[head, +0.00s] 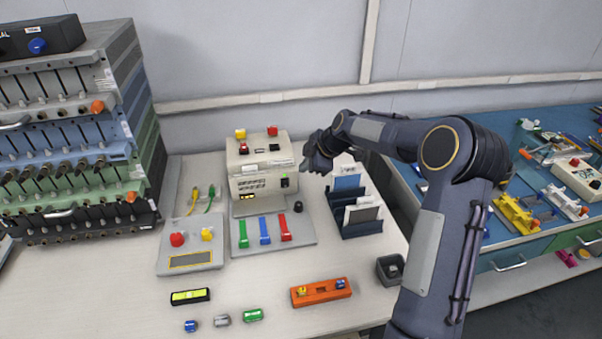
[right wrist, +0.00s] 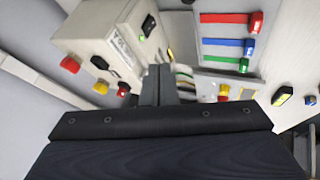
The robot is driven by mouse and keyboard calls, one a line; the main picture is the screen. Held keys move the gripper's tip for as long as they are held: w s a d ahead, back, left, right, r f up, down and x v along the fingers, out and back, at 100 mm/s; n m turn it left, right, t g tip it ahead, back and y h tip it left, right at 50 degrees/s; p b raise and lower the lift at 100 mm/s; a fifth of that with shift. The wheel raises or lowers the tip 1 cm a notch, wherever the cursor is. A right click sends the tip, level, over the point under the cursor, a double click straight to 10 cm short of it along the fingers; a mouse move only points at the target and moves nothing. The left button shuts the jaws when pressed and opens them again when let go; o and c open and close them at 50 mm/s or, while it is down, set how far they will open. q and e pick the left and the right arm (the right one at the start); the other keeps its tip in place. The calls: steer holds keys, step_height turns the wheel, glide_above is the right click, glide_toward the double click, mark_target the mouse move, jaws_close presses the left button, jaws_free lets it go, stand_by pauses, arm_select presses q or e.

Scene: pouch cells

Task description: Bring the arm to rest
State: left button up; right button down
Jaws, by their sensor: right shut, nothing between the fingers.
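My right arm (head: 440,190) reaches in from the lower right of the head view and bends over toward the middle of the table. My right gripper (head: 308,170) is raised beside the right side of a beige tester box (head: 262,160). In the right wrist view the gripper fingers (right wrist: 158,85) are together, with nothing seen between them. The tester box (right wrist: 95,35) shows at the left of that view, close to the fingers; I cannot tell if they touch. My left gripper is not in view.
A dark blue rack (head: 362,226) holding pouches stands just right of the gripper. A plate with green, blue and red strips (head: 265,243) lies before the tester. An orange holder (head: 321,292) and a dark cup (head: 390,268) are nearer.

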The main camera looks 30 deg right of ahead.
steer(key=shift+r, duration=0.1)
stand_by(0.4)
steer(key=s+a+r+m, duration=0.3)
steer(key=s+r, duration=0.2)
steer(key=s, duration=0.4)
steer(key=s+a+r+m, duration=0.4)
steer(key=s+r, duration=0.1)
steer(key=s, duration=0.5)
steer(key=s+a+f+m, duration=0.2)
steer(key=s+a+m, duration=0.1)
steer(key=s, duration=0.6)
steer(key=s+a+f+m, duration=0.3)
steer(key=s+m, duration=0.2)
steer(key=s, duration=0.5)
steer(key=shift+s+g, duration=0.25)
steer(key=shift+g, duration=0.15)
